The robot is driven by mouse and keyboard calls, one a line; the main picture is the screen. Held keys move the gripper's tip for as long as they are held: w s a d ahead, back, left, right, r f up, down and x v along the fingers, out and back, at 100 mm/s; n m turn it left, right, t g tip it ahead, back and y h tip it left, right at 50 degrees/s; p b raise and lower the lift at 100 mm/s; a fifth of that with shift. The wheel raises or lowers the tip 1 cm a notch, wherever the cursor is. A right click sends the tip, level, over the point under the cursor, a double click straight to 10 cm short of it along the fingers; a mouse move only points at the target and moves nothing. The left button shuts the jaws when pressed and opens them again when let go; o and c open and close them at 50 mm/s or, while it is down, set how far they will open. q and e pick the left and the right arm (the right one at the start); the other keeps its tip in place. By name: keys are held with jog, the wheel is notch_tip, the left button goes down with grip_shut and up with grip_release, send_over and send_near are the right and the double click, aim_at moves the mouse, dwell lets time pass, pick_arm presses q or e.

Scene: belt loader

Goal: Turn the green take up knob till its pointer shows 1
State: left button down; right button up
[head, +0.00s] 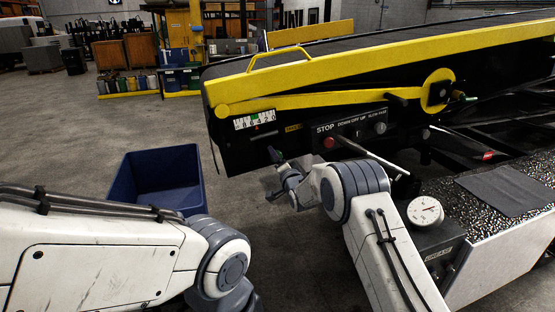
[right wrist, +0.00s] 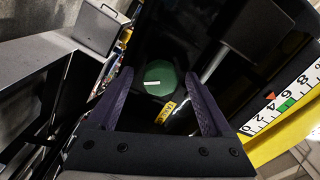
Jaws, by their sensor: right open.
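The green take-up knob (right wrist: 159,78) shows in the right wrist view as a dark green many-sided face with a white line across it. My right gripper (right wrist: 157,76) is open, its two dark fingers one on each side of the knob. I cannot tell whether they touch it. In the head view my right gripper (head: 277,163) is just below the front end of the loader. The white scale (head: 255,121) has a red pointer, which also shows in the right wrist view (right wrist: 270,96) close to 4. My left arm enters at the left; its gripper is out of view.
A control panel (head: 350,129) with a red stop button (head: 329,142) and a rod sticking out is right of the scale. A yellow tag (right wrist: 166,112) sits near the knob. A blue bin (head: 158,178) stands on the floor. A dial gauge (head: 425,210) is at the right.

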grip_shut()
jog(key=shift+n+b, duration=11.35)
jog(key=shift+n, duration=0.55)
